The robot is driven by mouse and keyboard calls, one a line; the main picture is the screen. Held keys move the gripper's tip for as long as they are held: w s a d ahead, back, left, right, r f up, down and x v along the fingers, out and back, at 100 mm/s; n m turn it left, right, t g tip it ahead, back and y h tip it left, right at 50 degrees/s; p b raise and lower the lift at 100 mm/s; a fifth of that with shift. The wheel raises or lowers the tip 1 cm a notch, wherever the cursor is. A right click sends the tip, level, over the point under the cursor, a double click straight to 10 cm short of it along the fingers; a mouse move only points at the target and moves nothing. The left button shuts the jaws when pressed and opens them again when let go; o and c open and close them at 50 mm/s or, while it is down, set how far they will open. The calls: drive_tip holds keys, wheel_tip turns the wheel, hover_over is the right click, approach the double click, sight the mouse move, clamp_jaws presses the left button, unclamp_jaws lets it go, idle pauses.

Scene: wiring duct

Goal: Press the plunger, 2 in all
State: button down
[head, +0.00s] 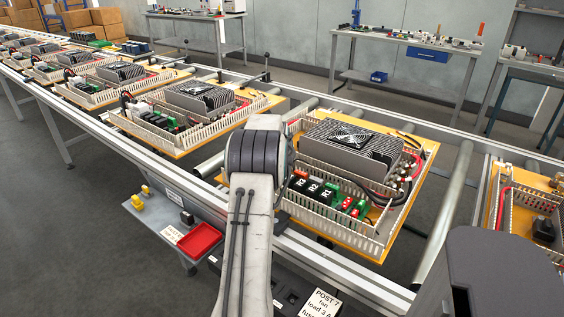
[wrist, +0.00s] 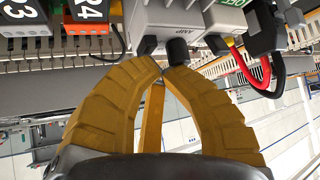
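Just beyond the tips, a short black plunger-like knob (wrist: 178,50) sticks out of a grey module (wrist: 185,20) with an AMP label. A smaller dark knob (wrist: 147,45) is left of it. I cannot tell whether the tips touch the black knob, or which knob is the plunger. In the head view my arm hides the gripper; the panel (head: 421,178) with its relays stands to the right of the arm.
Black relays marked R3 (wrist: 22,20) and R4 (wrist: 88,12) are at the wrist view's upper left. Red and black cables (wrist: 262,80) loop at right. Slotted ducts (head: 330,222) surround the panel's parts. A red tray (head: 200,240) is beside the conveyor; more panels stand along it.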

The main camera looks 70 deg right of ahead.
drive_tip(key=shift+a+f, duration=0.2)
drive_tip(key=shift+f, duration=0.1)
drive_tip(key=shift+d+r+p, duration=0.1)
drive_tip(key=shift+r+p, duration=1.6)
drive_tip(key=shift+r, duration=1)
